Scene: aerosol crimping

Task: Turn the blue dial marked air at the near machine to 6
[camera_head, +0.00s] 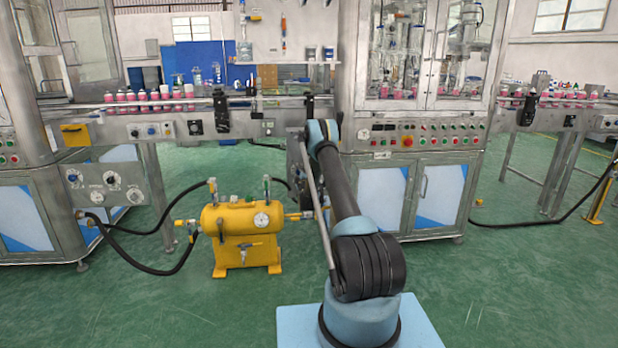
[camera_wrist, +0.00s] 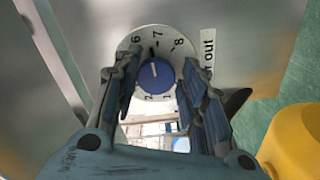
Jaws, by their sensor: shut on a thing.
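A blue dial (camera_wrist: 155,74) sits on a round white scale (camera_wrist: 133,45) on a grey metal panel, in the wrist view. The figures 6, 7 and 8 show along the top of the scale. A dark pointer mark at the dial's top lies near 7, on the side toward 6. My gripper (camera_wrist: 153,80) is shut on the dial, with one finger on each side of it. The fingers hide both sides of the scale. A white label beside the dial ends in "out"; its start is hidden.
A yellow tank (camera_head: 240,218) with a gauge stands on the floor left of my arm, and black hoses run from it. A panel with several dials (camera_head: 104,185) hangs at the left. A cabinet (camera_head: 415,195) stands right of my arm. The front floor is clear.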

